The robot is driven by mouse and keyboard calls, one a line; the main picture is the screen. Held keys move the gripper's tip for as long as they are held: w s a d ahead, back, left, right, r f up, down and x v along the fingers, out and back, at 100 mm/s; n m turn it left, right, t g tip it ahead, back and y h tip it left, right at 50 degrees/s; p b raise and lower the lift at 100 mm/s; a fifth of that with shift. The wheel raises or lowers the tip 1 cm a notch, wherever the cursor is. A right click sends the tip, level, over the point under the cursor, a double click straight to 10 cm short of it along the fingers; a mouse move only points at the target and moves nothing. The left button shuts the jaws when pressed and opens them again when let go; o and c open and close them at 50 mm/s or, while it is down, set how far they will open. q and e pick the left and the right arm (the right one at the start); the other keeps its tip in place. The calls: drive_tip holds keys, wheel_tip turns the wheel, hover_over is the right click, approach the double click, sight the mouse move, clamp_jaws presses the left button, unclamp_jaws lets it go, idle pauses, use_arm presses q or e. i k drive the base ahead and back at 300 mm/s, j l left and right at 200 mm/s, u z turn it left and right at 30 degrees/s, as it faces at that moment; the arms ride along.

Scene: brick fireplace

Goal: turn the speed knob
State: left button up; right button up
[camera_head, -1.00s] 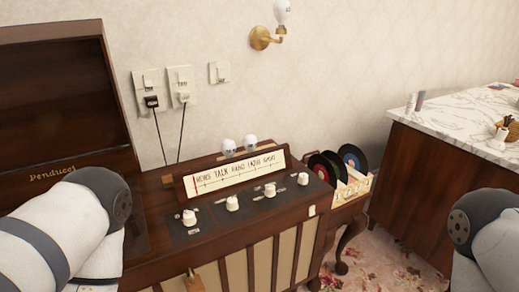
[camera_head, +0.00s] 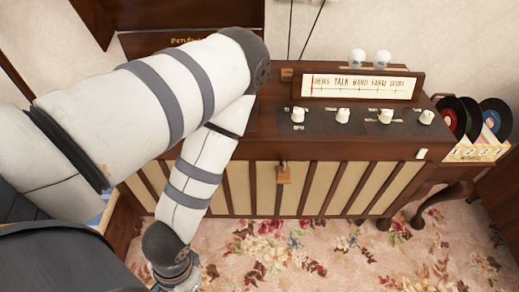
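Several white knobs stand in a row on the dark panel (camera_head: 320,122) of a wooden radio cabinet: a leftmost knob (camera_head: 298,115), a second knob (camera_head: 343,115), a third knob (camera_head: 385,116) and a rightmost knob (camera_head: 426,117). Small labels sit by them, too small to read surely, so I cannot tell which is the speed knob. My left arm reaches in from the left and bends down in front of the cabinet. My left gripper (camera_head: 182,278) is low at the bottom edge, over the floor, well away from the knobs, its fingers mostly cut off. My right gripper is out of view.
A wooden padlock-like piece (camera_head: 284,173) hangs on the cabinet front. Records in a crate (camera_head: 475,152) stand at the right. The floral carpet (camera_head: 330,255) in front is clear.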

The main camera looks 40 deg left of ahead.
sight(297, 116)
drive_tip(key=u, duration=0.4)
drive_tip(key=k+j+u, duration=0.1)
drive_tip(key=u, duration=0.3)
drive_tip(key=k+u, duration=0.1)
drive_tip(key=u, duration=0.35)
drive_tip(key=j+u, duration=0.15)
drive_tip(key=u, duration=0.25)
drive_tip(key=i+l, duration=0.15)
drive_tip(key=i, duration=0.4)
